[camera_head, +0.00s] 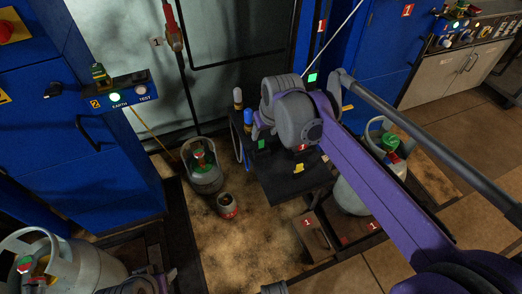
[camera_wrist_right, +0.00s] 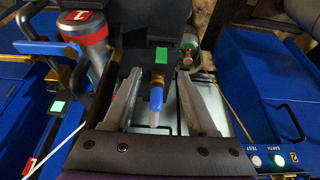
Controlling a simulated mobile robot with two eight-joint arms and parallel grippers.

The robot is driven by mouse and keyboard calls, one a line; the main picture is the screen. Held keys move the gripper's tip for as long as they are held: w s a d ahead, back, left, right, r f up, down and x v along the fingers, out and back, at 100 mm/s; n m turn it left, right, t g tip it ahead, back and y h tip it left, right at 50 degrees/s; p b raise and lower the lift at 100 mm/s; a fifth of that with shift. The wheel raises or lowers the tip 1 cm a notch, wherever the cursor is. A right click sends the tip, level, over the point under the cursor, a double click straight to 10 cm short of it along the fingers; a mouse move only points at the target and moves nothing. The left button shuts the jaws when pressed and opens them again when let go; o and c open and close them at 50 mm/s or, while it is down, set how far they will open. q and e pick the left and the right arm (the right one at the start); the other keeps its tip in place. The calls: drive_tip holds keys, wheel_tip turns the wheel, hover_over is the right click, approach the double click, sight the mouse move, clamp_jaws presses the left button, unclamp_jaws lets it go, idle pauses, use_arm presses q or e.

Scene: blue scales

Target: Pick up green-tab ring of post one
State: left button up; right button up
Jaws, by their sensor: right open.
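In the right wrist view, a bright green tab (camera_wrist_right: 162,55) sits on a dark block between and beyond my finger tips. Below it hangs a brass piece with a blue-and-clear tip (camera_wrist_right: 156,100). My right gripper (camera_wrist_right: 161,76) is open, one finger on each side of these parts, with no clear contact. In the head view, a green tab (camera_head: 261,143) shows on a dark stand (camera_head: 285,180) beside a blue-capped piece (camera_head: 248,117). My right wrist covers part of the stand. I cannot make out the ring itself.
Gas cylinders stand on the floor at centre left (camera_head: 205,180), lower left (camera_head: 85,268) and right (camera_head: 352,195). A small red-banded can (camera_head: 227,206) stands near the stand. Blue cabinets (camera_head: 70,130) flank the area.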

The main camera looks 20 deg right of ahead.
sight(262, 141)
drive_tip(key=shift+x, duration=1.1)
drive_tip(key=x, duration=0.1)
drive_tip(key=b+x, duration=0.1)
drive_tip(key=x, duration=0.1)
drive_tip(key=b+x, duration=0.1)
drive_tip(key=shift+s+f, duration=0.3)
drive_tip(key=shift+w+f, duration=0.25)
drive_tip(key=shift+f, duration=0.1)
drive_tip(key=shift+c, duration=0.3)
clamp_jaws()
